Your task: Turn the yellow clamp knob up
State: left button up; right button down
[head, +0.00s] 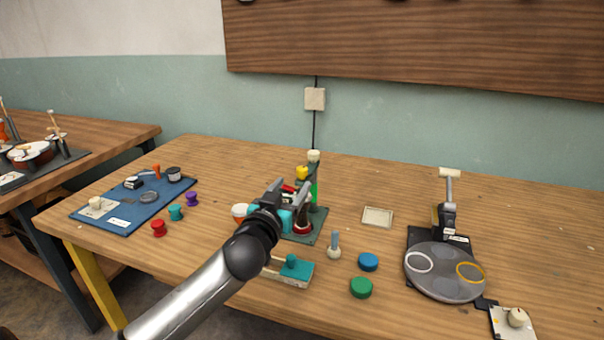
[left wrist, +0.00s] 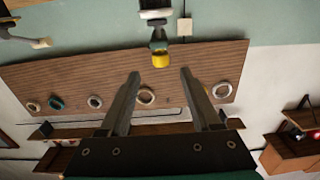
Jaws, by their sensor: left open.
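The yellow clamp knob (head: 302,172) is near the top of a small stand with a dark green base (head: 318,236) on the wooden table. A cream cap sits just above it. In the left wrist view the yellow knob (left wrist: 160,60) shows at the upper middle, beyond the fingertips and roughly centred between them. My left gripper (head: 292,187) is open and empty, just in front of and below the knob, apart from it as far as I can see. It also shows in the left wrist view (left wrist: 160,76). My arm and gripper hide much of the stand. My right gripper is not in view.
A blue mat (head: 135,205) with small parts lies left, near red, teal and purple pegs. A teal-topped block (head: 292,270) is in front of the stand. Blue (head: 368,262) and green (head: 361,288) discs and a grey turntable device (head: 440,285) stand right.

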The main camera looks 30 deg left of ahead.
aim_at(300, 173)
pick_arm(q)
jog(key=shift+b+x, duration=0.75)
jog(key=shift+x, duration=3.35)
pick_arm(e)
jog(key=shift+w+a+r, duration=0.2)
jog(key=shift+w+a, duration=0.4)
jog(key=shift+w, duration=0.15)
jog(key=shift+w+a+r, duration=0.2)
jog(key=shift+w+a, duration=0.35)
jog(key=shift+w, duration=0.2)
pick_arm(q)
grip_shut()
